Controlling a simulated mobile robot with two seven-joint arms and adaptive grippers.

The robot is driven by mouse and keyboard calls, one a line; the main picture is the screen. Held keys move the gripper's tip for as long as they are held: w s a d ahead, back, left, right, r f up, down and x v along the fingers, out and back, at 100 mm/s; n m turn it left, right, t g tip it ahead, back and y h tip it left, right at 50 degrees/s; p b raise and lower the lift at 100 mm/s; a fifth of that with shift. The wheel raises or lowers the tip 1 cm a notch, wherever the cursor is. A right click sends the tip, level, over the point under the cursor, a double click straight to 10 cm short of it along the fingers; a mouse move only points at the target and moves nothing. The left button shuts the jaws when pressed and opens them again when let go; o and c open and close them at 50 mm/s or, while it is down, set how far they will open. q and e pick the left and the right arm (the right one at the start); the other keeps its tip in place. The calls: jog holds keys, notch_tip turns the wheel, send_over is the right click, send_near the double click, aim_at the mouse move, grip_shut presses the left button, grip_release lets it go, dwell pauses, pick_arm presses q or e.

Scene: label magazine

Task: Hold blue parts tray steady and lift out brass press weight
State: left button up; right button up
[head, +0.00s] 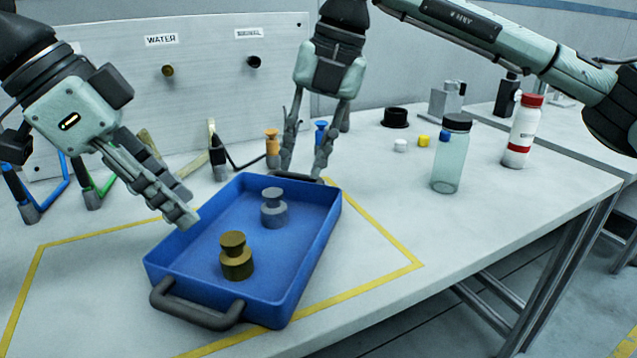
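The blue parts tray (325,232) sits on the table inside a yellow outline, with a dark handle at its near end (200,318) and another at its far end. The brass press weight (236,257) stands upright in the near half of the tray. A grey weight (273,209) stands in the far half. My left gripper (186,212) is at the tray's left wall; its fingers overlap in this view, so their gap is unclear. My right gripper (305,174) points down at the far handle, fingers apart on either side of it; contact is unclear.
A clear jar with a black lid (447,160) and a white bottle with a red cap (521,135) stand at the right. Small white and yellow pieces lie behind the jar. A panel labelled WATER (161,40) stands behind.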

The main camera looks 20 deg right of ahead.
aim_at(319, 233)
jog(key=s+m+h, duration=0.1)
jog(key=s, duration=0.1)
jog(key=s+f+m+h, duration=0.1)
jog(key=s, duration=0.2)
jog(key=s+m+g+h, duration=0.1)
jog(key=s, duration=0.1)
jog(key=shift+s+f, duration=0.15)
jog(key=shift+s, duration=0.15)
notch_tip(319, 233, down, 7)
jog(key=shift+f, duration=0.2)
jog(key=shift+c, duration=0.3)
grip_shut()
